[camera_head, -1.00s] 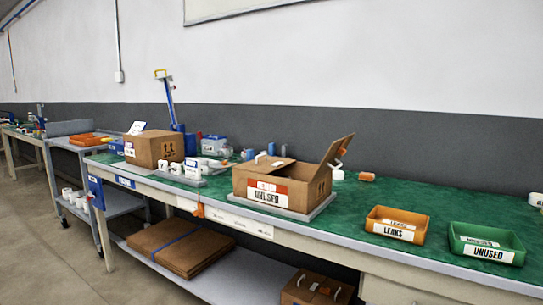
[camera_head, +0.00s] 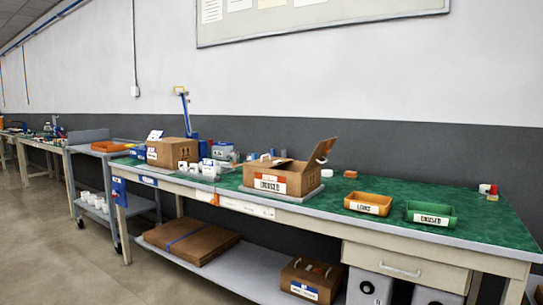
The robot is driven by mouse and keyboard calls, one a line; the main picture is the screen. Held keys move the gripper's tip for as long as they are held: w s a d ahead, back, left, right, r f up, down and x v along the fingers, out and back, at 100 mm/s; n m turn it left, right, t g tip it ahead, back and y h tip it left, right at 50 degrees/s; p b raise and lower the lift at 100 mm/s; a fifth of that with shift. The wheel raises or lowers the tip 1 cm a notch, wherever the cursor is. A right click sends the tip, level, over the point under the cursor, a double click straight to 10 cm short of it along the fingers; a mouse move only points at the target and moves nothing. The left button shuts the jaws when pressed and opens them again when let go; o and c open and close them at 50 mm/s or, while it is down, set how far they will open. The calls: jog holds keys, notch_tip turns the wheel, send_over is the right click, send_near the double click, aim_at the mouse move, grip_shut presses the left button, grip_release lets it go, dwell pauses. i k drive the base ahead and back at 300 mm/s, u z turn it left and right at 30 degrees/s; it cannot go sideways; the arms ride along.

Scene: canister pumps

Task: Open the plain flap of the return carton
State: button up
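The return carton (camera_head: 284,180) is a brown cardboard box with a red and white label reading UNUSED on its front. It sits on a grey plate (camera_head: 320,188) on the green-topped workbench, near the middle of the view. One flap (camera_head: 322,150) stands up, tilted outward at the carton's right side. Another flap (camera_head: 268,163) lies low across the top at the left. I cannot tell from here which flap is the plain one. My gripper and arm are not in view.
An orange LEAKS tray (camera_head: 368,204) and a green UNUSED tray (camera_head: 431,214) stand right of the carton. A second carton (camera_head: 172,151) and small white items stand to the left. Flat cardboard (camera_head: 190,242) and a box (camera_head: 311,280) lie on the lower shelf. Floor in front is clear.

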aim_at(269, 162)
jog(key=z, duration=0.6)
jog(key=k, duration=0.15)
jog(key=u, duration=1.5)
jog(key=i, duration=0.95)
jog(key=z, duration=0.35)
jog(key=i, duration=0.85)
jog(key=z, duration=0.7)
